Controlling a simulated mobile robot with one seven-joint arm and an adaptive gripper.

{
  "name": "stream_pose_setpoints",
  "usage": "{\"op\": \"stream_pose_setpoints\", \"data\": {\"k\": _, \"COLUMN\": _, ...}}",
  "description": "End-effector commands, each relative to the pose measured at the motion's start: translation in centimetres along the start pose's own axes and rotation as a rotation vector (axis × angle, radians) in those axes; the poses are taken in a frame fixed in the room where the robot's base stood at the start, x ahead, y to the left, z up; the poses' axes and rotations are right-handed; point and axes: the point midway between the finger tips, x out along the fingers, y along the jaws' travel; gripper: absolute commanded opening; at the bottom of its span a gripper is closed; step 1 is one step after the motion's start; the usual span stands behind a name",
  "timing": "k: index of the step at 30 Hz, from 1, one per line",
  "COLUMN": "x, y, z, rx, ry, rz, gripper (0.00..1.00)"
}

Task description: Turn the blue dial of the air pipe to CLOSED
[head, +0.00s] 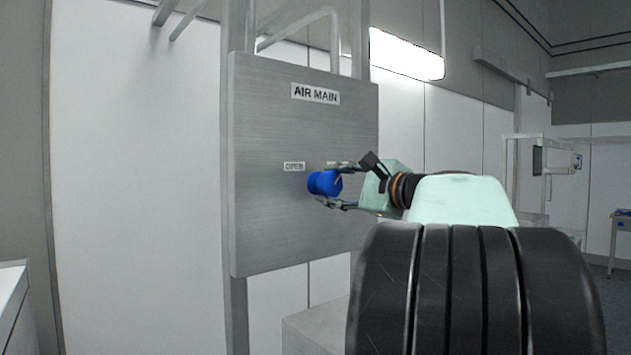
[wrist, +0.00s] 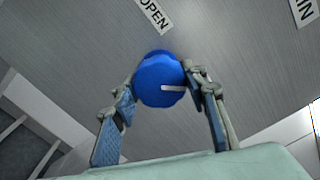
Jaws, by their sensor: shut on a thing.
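The blue dial (head: 323,183) sticks out from a grey metal panel marked AIR MAIN. It also shows in the wrist view (wrist: 158,78), with a white mark on its face. There the mark points right, toward one finger, while the OPEN label (wrist: 153,14) lies above the dial. In the head view the OPEN label (head: 294,166) is up and left of the dial. A second label (head: 341,164) up and right is mostly hidden by my gripper, so I cannot read it. My gripper (head: 330,186) is shut on the dial, one finger on either side.
The panel (head: 270,235) hangs on an upright metal frame with pipes above. A pale block (head: 310,330) stands below it. A white surface (head: 12,300) is at the lower left. Shelving (head: 530,140) and a table (head: 622,216) stand far right.

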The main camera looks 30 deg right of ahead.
Motion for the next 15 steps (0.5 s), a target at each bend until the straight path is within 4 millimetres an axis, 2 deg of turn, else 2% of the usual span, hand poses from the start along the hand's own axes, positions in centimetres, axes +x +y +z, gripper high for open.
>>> {"op": "stream_pose_setpoints", "data": {"k": 6, "x": 0.00, "y": -0.02, "z": 0.01, "rx": 0.111, "ry": 0.000, "rz": 0.001, "gripper": 0.16}}
{"op": "stream_pose_setpoints", "data": {"k": 15, "x": -0.01, "y": 0.07, "z": -0.03, "rx": 0.175, "ry": 0.000, "rz": 0.001, "gripper": 0.16}}
